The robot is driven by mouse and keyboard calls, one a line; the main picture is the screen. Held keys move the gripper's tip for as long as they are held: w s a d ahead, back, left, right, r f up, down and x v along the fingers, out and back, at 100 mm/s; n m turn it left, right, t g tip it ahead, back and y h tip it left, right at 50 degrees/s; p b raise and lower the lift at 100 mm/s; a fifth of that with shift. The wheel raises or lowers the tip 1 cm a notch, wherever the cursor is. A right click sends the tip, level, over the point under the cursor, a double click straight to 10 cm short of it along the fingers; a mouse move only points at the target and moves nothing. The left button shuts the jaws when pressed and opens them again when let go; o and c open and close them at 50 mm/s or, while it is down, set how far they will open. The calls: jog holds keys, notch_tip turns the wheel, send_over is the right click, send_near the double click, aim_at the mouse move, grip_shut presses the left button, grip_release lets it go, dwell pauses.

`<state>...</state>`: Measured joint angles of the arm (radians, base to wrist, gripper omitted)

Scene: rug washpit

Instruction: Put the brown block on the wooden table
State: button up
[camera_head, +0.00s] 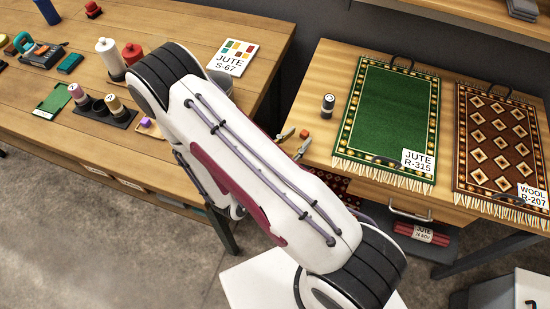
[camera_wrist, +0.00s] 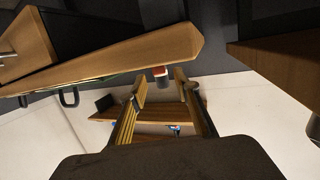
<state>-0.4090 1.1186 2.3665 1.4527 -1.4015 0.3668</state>
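A small orange-brown block (camera_head: 304,133) shows by the left edge of the right wooden table (camera_head: 322,68); it is the only thing I see that could be the brown block. My gripper (camera_head: 294,141) is mostly hidden behind my arm, with its two fingertips showing just left of and below the block. In the wrist view my gripper (camera_wrist: 162,88) has its fingers apart with a gap between them. A small reddish block (camera_wrist: 160,72) shows beyond that gap, apparently the same one. I see no contact. I cannot tell whether it rests on the tabletop.
A small dark-and-white cylinder (camera_head: 328,105) stands near the block. A green rug (camera_head: 391,117) and a patterned brown rug (camera_head: 499,145) lie to the right. The left wooden table (camera_head: 187,32) holds spools, tools and a sample card (camera_head: 236,57). Bare wood lies left of the green rug.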

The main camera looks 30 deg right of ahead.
jog(key=v, duration=1)
jog(key=shift+a, duration=0.25)
jog(key=shift+s+d, duration=0.1)
jog(key=shift+s, duration=0.05)
dwell(0.9)
